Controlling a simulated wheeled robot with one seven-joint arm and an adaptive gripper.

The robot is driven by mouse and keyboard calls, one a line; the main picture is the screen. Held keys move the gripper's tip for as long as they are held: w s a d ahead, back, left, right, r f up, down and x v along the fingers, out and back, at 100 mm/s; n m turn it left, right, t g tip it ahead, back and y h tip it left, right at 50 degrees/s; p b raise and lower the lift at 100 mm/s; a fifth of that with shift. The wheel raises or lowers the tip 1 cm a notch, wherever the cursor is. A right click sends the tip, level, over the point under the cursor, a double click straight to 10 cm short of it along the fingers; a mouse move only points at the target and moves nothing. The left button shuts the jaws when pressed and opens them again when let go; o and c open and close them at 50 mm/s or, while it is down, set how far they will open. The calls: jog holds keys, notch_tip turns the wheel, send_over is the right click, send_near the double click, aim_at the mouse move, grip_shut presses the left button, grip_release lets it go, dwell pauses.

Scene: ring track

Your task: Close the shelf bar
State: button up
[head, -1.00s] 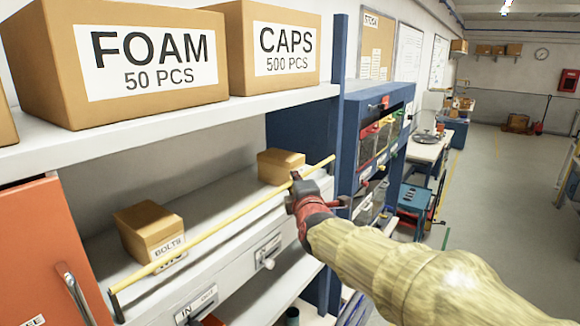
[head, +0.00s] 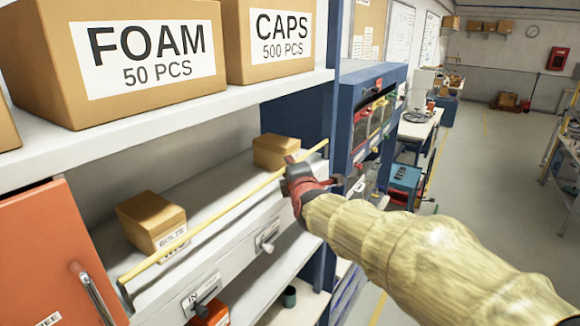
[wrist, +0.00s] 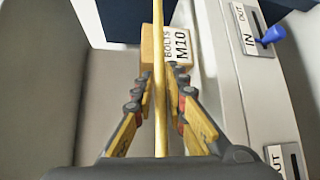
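The shelf bar (head: 219,222) is a thin yellow rod. In the head view it slants along the front of a middle shelf (head: 232,176), crossing in front of a small BOLTS box (head: 153,222) and a second small box (head: 276,151). My gripper (head: 291,170) is at the rod's right part. In the wrist view the rod (wrist: 159,45) runs between the two fingers (wrist: 160,82), which close in on it from both sides. The contact itself is small and partly hidden. The rod's left end lies beside the orange cabinet.
FOAM (head: 150,50) and CAPS (head: 282,40) boxes stand on the shelf above. IN/OUT levers (head: 266,240) sit on the shelf front. An orange cabinet (head: 45,250) is at left, a blue bin rack (head: 365,110) at right.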

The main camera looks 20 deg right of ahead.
jog(key=o, duration=0.3)
jog(key=v, duration=1.2)
dwell(0.4)
